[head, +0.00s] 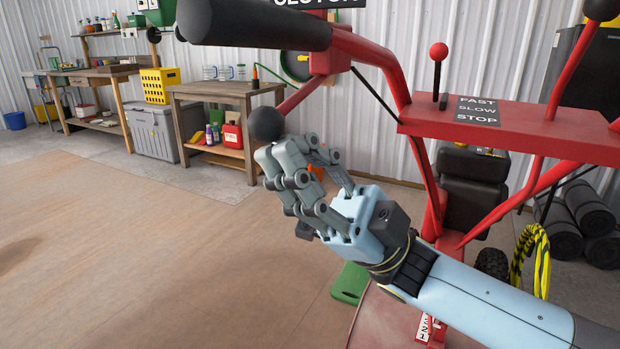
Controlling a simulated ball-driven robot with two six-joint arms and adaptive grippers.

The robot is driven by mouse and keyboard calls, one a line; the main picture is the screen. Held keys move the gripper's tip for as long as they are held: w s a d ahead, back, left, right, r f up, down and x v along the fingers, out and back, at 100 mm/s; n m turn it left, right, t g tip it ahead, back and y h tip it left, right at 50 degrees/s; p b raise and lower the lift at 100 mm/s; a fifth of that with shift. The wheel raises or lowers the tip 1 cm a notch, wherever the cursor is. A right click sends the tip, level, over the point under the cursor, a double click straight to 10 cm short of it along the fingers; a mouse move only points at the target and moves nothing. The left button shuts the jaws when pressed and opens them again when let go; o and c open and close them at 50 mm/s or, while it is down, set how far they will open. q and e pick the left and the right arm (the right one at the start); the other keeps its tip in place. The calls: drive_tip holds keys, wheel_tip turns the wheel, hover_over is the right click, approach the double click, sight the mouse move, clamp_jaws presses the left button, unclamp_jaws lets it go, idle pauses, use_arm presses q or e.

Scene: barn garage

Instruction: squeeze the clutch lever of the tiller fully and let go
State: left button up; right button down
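The red tiller shows a thick black handlebar grip (255,25) at the top, on a red handlebar (375,55). Below the grip, a red lever (294,101) slants down left from a bracket and ends in a black ball (266,124). I take this as the clutch lever; a clear gap separates it from the grip. My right gripper (290,150) is just below the ball, its fingertips close to or touching it. The fingers are bent and overlap, so their opening and any contact cannot be made out. My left gripper is not in view.
A red panel (560,132) marked FAST, SLOW, STOP carries a red-knobbed lever (438,62) on the right. A wooden bench (225,90) and a grey chest (152,132) stand along the back wall. The floor at left is clear.

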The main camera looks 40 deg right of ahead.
drive_tip(key=v, duration=1.2)
drive_tip(key=shift+a, duration=0.1)
drive_tip(key=w+d+f+m+t+h, duration=0.1)
drive_tip(key=w+f+m+t+h, duration=0.1)
drive_tip(key=f+m+t+h, duration=0.5)
drive_tip(key=w+d+f+m+t+h, duration=0.1)
drive_tip(key=w+f+m+t+h, duration=0.25)
drive_tip(key=f+m+h, duration=0.55)
drive_tip(key=s+d+f+m+g+h, duration=0.1)
drive_tip(key=s+f+m+g+h, duration=0.2)
drive_tip(key=f, duration=0.7)
drive_tip(key=s+d+f+m+g+h, duration=0.15)
drive_tip(key=f+h, duration=0.35)
drive_tip(key=f, duration=0.5)
drive_tip(key=s+f+m+g+h, duration=0.2)
drive_tip(key=s+f+g, duration=0.5)
drive_tip(key=f, duration=0.4)
drive_tip(key=s+f+g, duration=0.4)
drive_tip(key=s+f, duration=0.1)
drive_tip(key=s, duration=0.7)
drive_tip(key=s+f+m+g, duration=0.1)
drive_tip(key=s+f+g, duration=0.3)
drive_tip(key=s, duration=0.8)
drive_tip(key=shift+a+f+g+h, duration=0.3)
drive_tip(key=shift+a+f+g, duration=0.1)
drive_tip(key=shift+f, duration=0.5)
